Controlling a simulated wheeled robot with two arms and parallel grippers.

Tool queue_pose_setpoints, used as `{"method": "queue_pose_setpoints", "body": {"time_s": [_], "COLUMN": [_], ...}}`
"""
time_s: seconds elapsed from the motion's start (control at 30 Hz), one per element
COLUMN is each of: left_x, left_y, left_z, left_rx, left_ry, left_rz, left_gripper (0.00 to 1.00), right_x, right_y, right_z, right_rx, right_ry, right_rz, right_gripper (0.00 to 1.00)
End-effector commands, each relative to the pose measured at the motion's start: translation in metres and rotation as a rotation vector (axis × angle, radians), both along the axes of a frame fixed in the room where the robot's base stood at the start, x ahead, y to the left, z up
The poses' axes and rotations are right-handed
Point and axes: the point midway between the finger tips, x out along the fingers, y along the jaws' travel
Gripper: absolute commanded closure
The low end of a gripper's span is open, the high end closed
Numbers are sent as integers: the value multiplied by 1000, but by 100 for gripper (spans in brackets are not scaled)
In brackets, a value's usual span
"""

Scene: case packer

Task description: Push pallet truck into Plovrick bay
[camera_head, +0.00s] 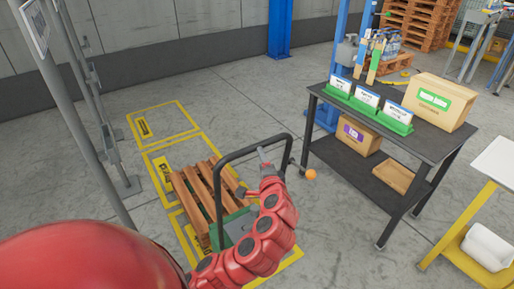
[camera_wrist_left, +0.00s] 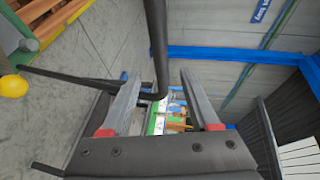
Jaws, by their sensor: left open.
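The pallet truck has a green body (camera_head: 236,226) and a black U-shaped handle (camera_head: 222,182). It stands in the head view's lower middle with a wooden pallet (camera_head: 205,190) at its far side. Yellow floor outlines mark bays (camera_head: 158,122) under and beyond it; their labels are too small to read, so I cannot tell which is Plovrick. My left gripper (camera_head: 264,157) is at the handle's right part. In the left wrist view its fingers (camera_wrist_left: 160,90) are apart, with the black handle bar (camera_wrist_left: 158,45) between or just beyond them; contact is unclear. My right gripper is out of view.
A dark table (camera_head: 395,125) with green-based signs and a cardboard box (camera_head: 433,101) stands on the right. An orange ball (camera_head: 311,174) shows near the handle. A grey post (camera_head: 75,110) stands left of the bays. A blue column (camera_head: 280,28) stands behind. Floor beyond the bays is clear.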

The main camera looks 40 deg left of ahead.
Motion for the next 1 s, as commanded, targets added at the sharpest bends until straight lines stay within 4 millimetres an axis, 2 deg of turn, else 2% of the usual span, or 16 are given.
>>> {"method": "queue_pose_setpoints", "body": {"time_s": [0.23,0.5,0.97,1.0], "left_x": [34,60,66,66], "left_y": [35,58,65,65], "left_z": [-8,-13,-17,-17], "left_rx": [-3,-1,-1,-1], "left_ry": [2,-1,-1,-1], "left_rz": [5,0,-2,-2], "left_gripper": [38,38,38,44], "right_x": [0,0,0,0], "right_y": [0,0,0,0], "right_z": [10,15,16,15], "right_rx": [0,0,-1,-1], "right_ry": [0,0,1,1], "right_rz": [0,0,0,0], "right_gripper": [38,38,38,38]}}
